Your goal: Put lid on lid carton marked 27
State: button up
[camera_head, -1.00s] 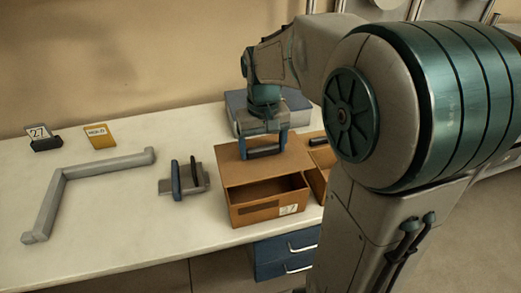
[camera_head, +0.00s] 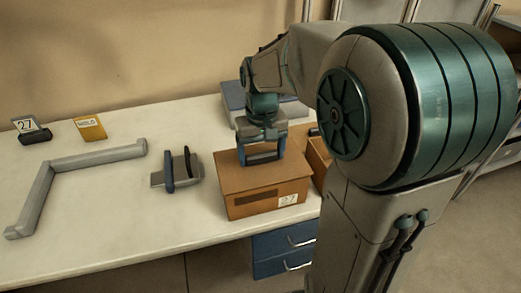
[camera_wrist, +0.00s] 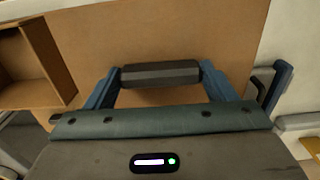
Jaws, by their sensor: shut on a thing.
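The brown carton marked 27 (camera_head: 262,204) stands near the front edge of the bench, its white "27" label facing out. In the wrist view the handle (camera_wrist: 160,73) lies between both fingers, and the lid (camera_wrist: 180,30) fills most of the picture.
A second, open carton (camera_head: 318,156) stands close on the right. A grey-blue case (camera_head: 234,102) lies behind. A grey fixture with dark upright pads (camera_head: 178,170) is on the left, then a grey angled bar (camera_head: 95,160). A "27" card (camera_head: 28,127) and a yellow card (camera_head: 90,128) stand at the back.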

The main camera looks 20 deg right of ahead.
aim_at(261, 154)
jog(key=shift+f, duration=0.15)
jog(key=o, duration=1)
notch_tip(261, 154, up, 14)
jog(key=shift+p, duration=0.3)
jog(key=shift+f, duration=0.1)
